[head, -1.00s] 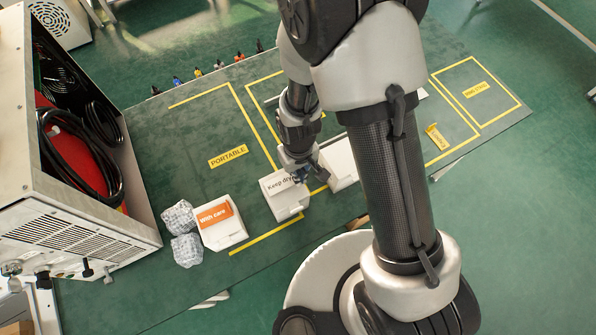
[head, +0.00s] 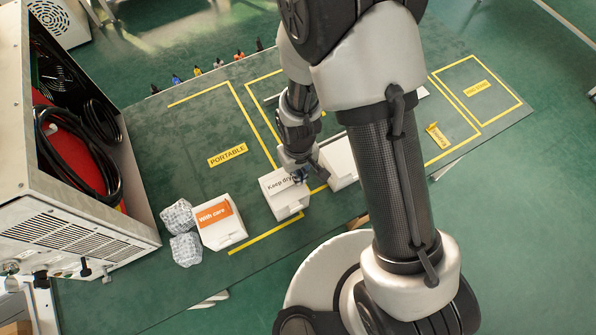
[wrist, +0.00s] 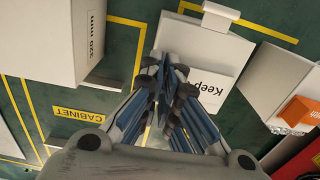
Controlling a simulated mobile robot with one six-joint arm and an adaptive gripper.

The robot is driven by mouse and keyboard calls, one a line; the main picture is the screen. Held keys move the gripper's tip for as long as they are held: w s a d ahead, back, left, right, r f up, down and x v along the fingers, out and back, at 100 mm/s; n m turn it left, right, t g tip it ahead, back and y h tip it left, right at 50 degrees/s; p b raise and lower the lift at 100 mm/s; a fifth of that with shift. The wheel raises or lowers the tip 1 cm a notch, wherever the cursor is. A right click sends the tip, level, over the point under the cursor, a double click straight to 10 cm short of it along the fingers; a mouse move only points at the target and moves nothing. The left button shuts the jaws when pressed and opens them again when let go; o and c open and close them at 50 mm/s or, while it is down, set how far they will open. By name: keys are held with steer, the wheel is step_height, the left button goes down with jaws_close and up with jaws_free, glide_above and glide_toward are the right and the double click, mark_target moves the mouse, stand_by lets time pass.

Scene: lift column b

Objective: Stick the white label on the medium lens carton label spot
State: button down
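The white label (head: 280,185), printed "Keep dry", lies over the top of the middle white carton (head: 290,208), which I take for the medium lens carton. In the wrist view the label (wrist: 212,80) lies at my fingertips, its text partly covered by them. My gripper (head: 301,174) is over the label's right end in the head view. In the wrist view my gripper (wrist: 165,68) has its fingers drawn close together and appears shut on the label's edge. The label looks flat against or just above the carton; I cannot tell which. The label spot is hidden.
Another white carton (head: 340,165) stands close on the right, partly behind my arm. A large open metal cabinet (head: 75,220) stands at far left.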

steer(key=c, duration=1.7)
jaws_free()
steer(key=shift+r, duration=0.1)
step_height(320, 180, up, 12)
steer(key=shift+f, duration=0.1)
